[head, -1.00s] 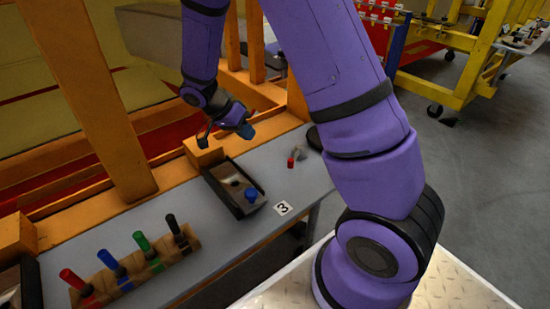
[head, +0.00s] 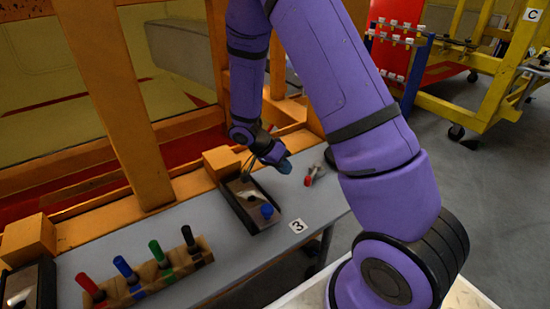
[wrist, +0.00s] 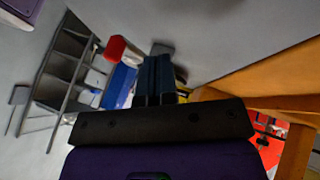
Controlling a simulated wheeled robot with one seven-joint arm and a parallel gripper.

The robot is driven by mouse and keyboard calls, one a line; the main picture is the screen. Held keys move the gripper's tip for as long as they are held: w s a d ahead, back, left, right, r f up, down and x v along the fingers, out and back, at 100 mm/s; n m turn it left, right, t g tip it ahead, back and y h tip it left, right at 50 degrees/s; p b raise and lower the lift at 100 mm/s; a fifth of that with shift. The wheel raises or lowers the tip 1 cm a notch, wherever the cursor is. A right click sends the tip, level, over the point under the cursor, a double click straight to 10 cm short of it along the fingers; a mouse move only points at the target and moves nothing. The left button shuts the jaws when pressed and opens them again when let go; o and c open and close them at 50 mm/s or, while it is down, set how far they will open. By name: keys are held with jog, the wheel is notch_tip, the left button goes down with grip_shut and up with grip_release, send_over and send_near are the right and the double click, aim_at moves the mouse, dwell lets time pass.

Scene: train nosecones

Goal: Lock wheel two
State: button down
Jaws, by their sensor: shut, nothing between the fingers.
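Dark caster wheels show under the yellow cart in the head view, a near one (head: 456,132) and a farther one (head: 473,76). I see no wheel numbers, and cannot tell which is wheel two or whether any is locked. My gripper (head: 283,163) is above the grey table, beside the black tray, far from these casters. Its dark blue fingers (wrist: 158,78) are together and empty in the wrist view. No wheel is clearly visible in the wrist view.
The grey table (head: 235,262) bears a black tray (head: 240,218) with a blue-topped piece, a red-tipped piece (head: 308,180), several coloured-handled tools in a block (head: 190,255) and a "3" label (head: 298,226). Orange beams (head: 105,95) stand behind. Grey floor (head: 500,180) is open at right.

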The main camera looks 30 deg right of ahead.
jog(key=shift+s+d+f, duration=0.1)
jog(key=shift+s+d, duration=0.25)
jog(key=shift+s, duration=0.3)
jog(key=shift+s+d+f, duration=0.1)
jog(key=shift+s+d, duration=0.2)
jog(key=shift+s, duration=0.4)
jog(key=shift+s+d+f, duration=0.1)
jog(key=shift+s+d, duration=0.25)
jog(key=shift+s, duration=0.3)
